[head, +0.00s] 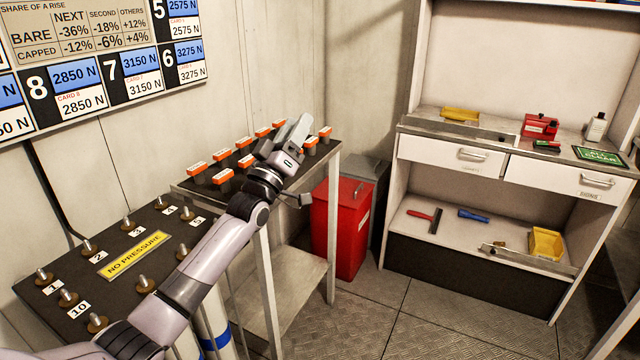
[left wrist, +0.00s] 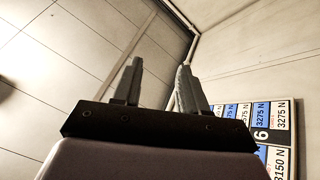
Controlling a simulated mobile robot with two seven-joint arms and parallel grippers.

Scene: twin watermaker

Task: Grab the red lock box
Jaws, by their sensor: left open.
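A small red box (head: 539,127) stands on the top of the white workbench at the right of the head view. It looks like the red lock box, though its details are too small to read. My left gripper (head: 297,130) is far to the left of it, above the back of the dark table with orange-topped blocks. In the left wrist view the two fingers of my left gripper (left wrist: 160,85) are apart with nothing between them. My right gripper is in neither view.
A larger red bin (head: 340,228) stands on the floor between the dark table (head: 150,215) and the workbench (head: 405,130). The floor before the bench is clear.

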